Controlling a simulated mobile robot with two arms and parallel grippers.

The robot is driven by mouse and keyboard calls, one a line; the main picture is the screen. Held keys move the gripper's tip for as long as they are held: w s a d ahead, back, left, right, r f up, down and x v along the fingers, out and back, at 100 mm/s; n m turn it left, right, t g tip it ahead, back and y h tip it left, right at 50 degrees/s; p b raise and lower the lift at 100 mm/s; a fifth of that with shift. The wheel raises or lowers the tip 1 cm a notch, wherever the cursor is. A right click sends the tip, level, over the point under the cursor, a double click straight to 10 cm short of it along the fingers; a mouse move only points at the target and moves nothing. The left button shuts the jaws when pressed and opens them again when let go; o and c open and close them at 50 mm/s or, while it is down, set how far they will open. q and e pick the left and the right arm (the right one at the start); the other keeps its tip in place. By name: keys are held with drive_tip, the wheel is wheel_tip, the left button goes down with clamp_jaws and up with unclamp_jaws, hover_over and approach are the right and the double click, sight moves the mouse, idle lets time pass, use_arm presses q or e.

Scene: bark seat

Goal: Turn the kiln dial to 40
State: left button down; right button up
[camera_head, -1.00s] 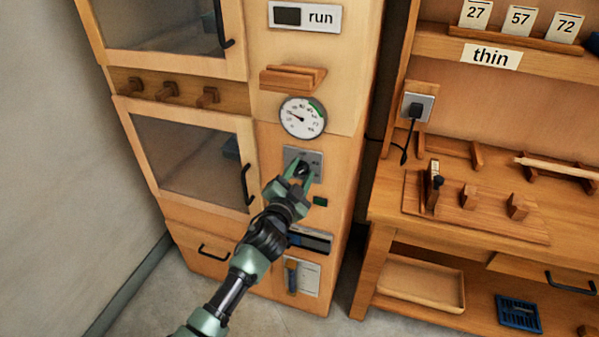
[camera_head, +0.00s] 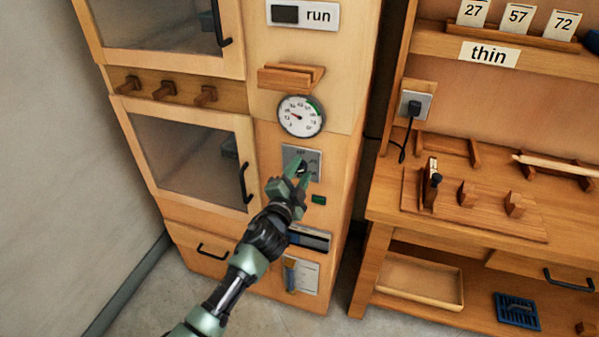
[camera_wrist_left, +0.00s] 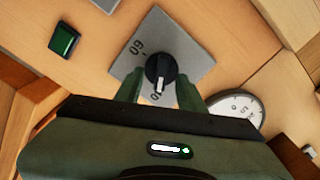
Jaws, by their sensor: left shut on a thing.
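The kiln dial is a black knob (camera_wrist_left: 160,70) with a white pointer mark, set on a square grey plate (camera_head: 316,158) on the kiln front. In the left wrist view the plate (camera_wrist_left: 195,58) shows a printed 60; another number by the white mark is partly hidden. My left gripper (camera_head: 299,172) is at the dial, with its green fingers on either side of the knob and shut on it. The fingers also show in the left wrist view (camera_wrist_left: 160,82). My right gripper is not in view.
A round gauge (camera_head: 301,117) and a wooden ledge (camera_head: 290,77) are above the dial. A green button (camera_head: 319,199) sits just below the plate. The kiln door handle (camera_head: 245,184) is to the left. A workbench (camera_head: 385,207) stands to the right.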

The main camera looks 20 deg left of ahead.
use_arm(q)
drive_tip(key=c, duration=0.9)
unclamp_jaws()
drive_tip(key=shift+o, duration=0.2)
drive_tip(key=s, duration=0.7)
drive_tip(key=shift+s+a+b, duration=0.15)
drive_tip(key=shift+s+b, duration=0.15)
drive_tip(key=shift+s, duration=0.1)
